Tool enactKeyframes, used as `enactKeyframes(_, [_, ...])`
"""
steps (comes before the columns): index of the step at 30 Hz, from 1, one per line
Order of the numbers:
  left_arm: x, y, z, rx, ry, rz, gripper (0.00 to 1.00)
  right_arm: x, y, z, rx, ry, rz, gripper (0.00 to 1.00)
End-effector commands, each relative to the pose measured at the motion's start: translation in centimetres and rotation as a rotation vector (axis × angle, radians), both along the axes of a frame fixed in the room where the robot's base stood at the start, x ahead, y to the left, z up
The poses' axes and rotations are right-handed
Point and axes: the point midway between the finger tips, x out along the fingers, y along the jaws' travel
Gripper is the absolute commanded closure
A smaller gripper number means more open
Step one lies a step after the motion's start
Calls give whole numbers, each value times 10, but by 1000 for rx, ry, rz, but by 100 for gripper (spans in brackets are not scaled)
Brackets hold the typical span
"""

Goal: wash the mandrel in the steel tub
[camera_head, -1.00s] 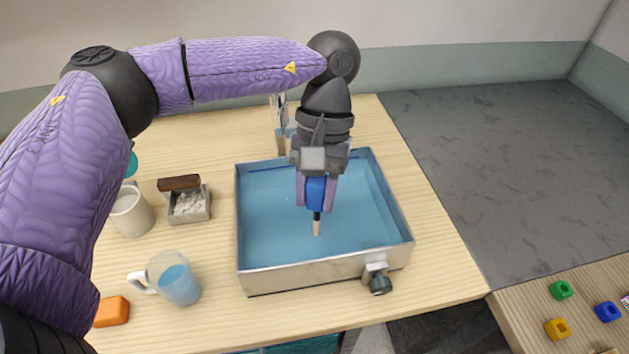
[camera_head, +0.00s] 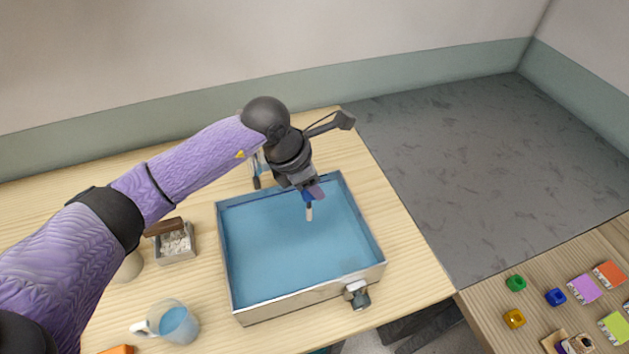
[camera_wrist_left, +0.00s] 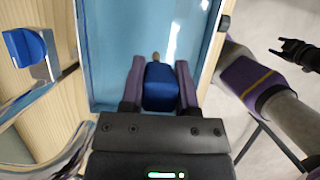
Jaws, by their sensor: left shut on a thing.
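The mandrel has a blue handle (camera_head: 308,196) and a pale tip (camera_head: 309,213). My left gripper (camera_head: 314,191) is shut on the handle, tip pointing down over the back right part of the steel tub (camera_head: 290,306). The tub holds blue water (camera_head: 290,255). I cannot tell whether the tip touches the water. In the left wrist view the blue handle (camera_wrist_left: 160,88) sits between the two purple fingers, and the tip shows just beyond it. A dark gripper-like part (camera_wrist_left: 298,52) at the upper right there may be my right gripper; its jaws are unclear.
A valve (camera_head: 357,293) sticks out of the tub's front. To the left stand a mug of blue liquid (camera_head: 174,322), a pale cup (camera_head: 128,267) and a small tray with white contents (camera_head: 176,243). A second table (camera_head: 490,310) with coloured blocks is at lower right.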

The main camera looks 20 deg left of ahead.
Motion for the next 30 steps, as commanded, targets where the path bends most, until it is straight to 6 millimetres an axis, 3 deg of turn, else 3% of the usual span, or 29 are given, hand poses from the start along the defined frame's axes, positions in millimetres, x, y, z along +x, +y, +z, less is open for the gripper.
enactKeyframes(8, [0,0,-36,0,2,-3,100,0,-1,-28,-3,1,6,41])
enactKeyframes(18, [0,0,-95,2,3,-5,100,-4,-15,-76,-28,12,22,41])
enactKeyframes(27, [0,0,-143,1,3,-5,100,-8,-13,-116,-24,23,20,41])
enactKeyframes(30, [0,0,-150,1,2,-5,100,-8,-12,-122,-22,24,19,41])
